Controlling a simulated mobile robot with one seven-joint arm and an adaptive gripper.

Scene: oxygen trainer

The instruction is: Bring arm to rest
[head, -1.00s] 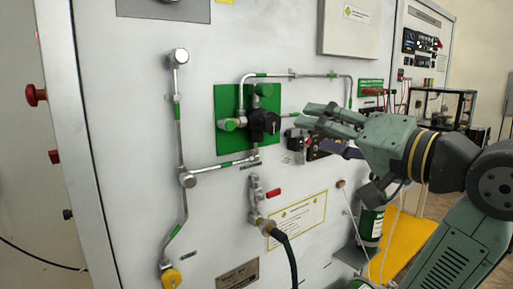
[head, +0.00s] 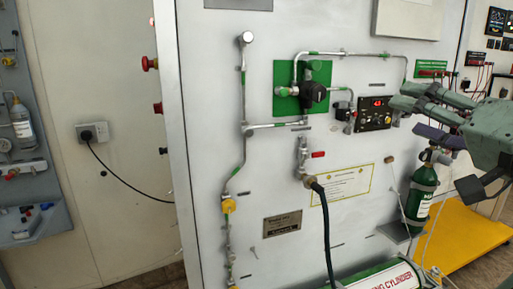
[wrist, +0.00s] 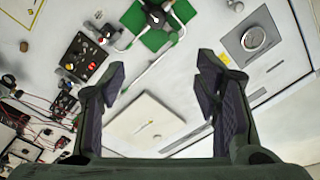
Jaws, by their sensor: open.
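My gripper (head: 431,105) is at the right of the head view, in front of the upright white panel (head: 290,215). Its fingers point left and are spread with nothing between them. In the wrist view the two dark finger pads (wrist: 162,100) stand apart, with only the panel surface and a pale plate (wrist: 145,122) showing beyond. The gripper appears clear of the panel's fittings, though its exact distance from the panel cannot be told. Most of my arm is outside the head view.
A green plate with a black regulator (head: 312,93) and a small black control box (head: 376,114) are on the panel left of my gripper. A green cylinder (head: 421,195) stands below it. Another cylinder (head: 385,278) lies at the bottom. A black hose (head: 325,225) hangs down.

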